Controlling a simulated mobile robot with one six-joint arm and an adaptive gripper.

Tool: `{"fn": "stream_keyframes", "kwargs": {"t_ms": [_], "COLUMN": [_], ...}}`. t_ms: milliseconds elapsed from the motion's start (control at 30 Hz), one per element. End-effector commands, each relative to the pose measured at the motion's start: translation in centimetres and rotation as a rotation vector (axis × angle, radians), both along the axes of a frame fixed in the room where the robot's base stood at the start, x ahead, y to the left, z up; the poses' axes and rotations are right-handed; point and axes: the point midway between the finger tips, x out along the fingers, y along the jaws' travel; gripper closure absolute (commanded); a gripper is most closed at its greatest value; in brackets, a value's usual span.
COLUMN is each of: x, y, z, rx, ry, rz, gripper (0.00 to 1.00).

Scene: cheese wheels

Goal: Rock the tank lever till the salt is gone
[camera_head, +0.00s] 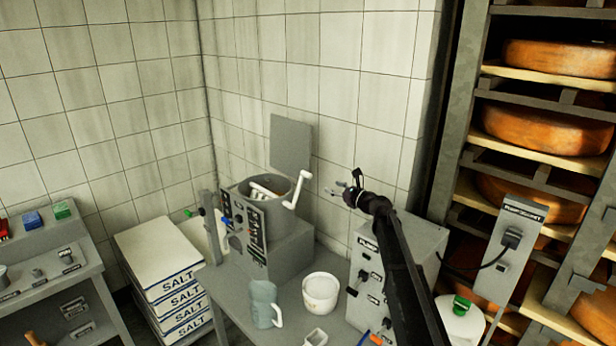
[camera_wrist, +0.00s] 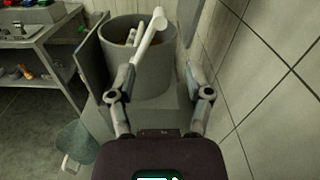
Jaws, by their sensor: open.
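The tank (camera_head: 270,225) is a grey box with a round, open drum on top and a raised square lid (camera_head: 290,145) behind it. Its white lever (camera_head: 297,188) stands at the drum's right side in the head view. The round drum (camera_wrist: 152,72) and the white lever (camera_wrist: 148,40) also show in the wrist view. My gripper (camera_head: 341,188) is open and empty, to the right of the lever. In the wrist view my gripper (camera_wrist: 160,78) has its fingers spread, with the lever's lower end close to the left finger; I cannot tell whether they touch. Something pale and orange shows inside the drum; salt is not clearly distinguishable.
A blue-grey jug (camera_head: 264,303) and a white tub (camera_head: 320,292) stand before the tank. A grey pump box (camera_head: 415,240) is below my arm. Stacked salt sacks (camera_head: 160,255) lie left. Cheese shelves (camera_head: 535,150) stand right, and a tiled wall is close behind.

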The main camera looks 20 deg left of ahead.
Motion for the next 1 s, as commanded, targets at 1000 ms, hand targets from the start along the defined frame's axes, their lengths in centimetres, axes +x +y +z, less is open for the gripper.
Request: {"fn": "stream_keyframes", "kwargs": {"t_ms": [1000], "x": [5.0], "y": [11.4], "z": [0.0], "rx": [-0.001], "ry": [-0.001], "rz": [-0.001], "gripper": [0.35]}}
